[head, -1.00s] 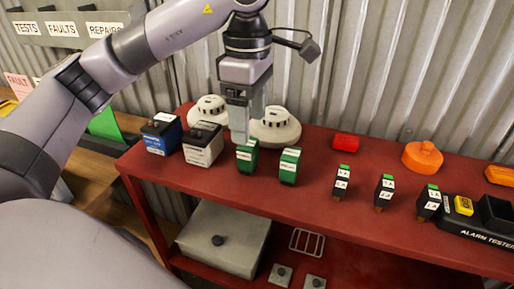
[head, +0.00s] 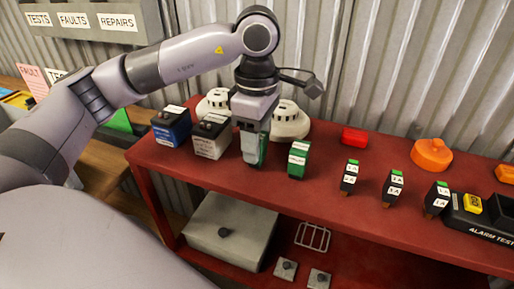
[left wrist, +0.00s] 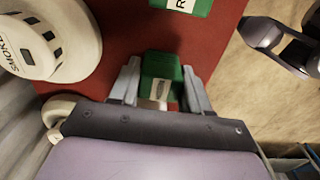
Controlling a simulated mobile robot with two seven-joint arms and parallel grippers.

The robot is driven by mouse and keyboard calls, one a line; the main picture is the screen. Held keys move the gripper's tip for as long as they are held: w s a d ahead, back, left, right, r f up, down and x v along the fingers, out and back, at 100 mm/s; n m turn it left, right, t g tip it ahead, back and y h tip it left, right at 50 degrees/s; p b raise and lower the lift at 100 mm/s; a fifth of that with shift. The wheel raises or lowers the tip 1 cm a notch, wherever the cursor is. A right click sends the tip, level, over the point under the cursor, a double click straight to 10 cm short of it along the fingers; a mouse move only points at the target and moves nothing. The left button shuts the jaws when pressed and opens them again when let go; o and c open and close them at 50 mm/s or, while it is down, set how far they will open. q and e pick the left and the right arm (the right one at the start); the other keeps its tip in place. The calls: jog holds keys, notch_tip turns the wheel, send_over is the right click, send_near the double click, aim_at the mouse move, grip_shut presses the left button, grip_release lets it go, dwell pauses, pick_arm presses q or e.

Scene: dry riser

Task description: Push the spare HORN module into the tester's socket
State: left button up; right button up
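My left gripper (head: 256,160) is down at a green module (head: 263,148) on the red shelf. In the left wrist view the fingers stand on both sides of this green module (left wrist: 160,75); whether they press on it I cannot tell. Its label is not readable. A second green module (head: 299,160) stands upright just to its right, with a white label; it also shows at the top of the left wrist view (left wrist: 182,5). The alarm tester (head: 478,228) is at the right end, with a yellow block and a black raised part (head: 502,210).
Blue (head: 171,127) and white (head: 211,136) batteries stand left of the gripper. Two white detectors (head: 290,122) are behind it. Several slim black modules with green tops (head: 394,188) stand before the tester. A red block (head: 354,136) and an orange device (head: 431,155) lie farther back.

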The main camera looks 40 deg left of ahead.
pick_arm(q)
jog(key=shift+r, duration=0.1)
jog(key=shift+r, duration=0.6)
notch_tip(320, 180, up, 5)
jog(key=shift+r, duration=0.2)
notch_tip(320, 180, up, 13)
jog(key=p, duration=0.4)
jog(key=shift+r+p, duration=0.15)
jog(key=shift+p, duration=0.25)
jog(key=shift+d, duration=0.1)
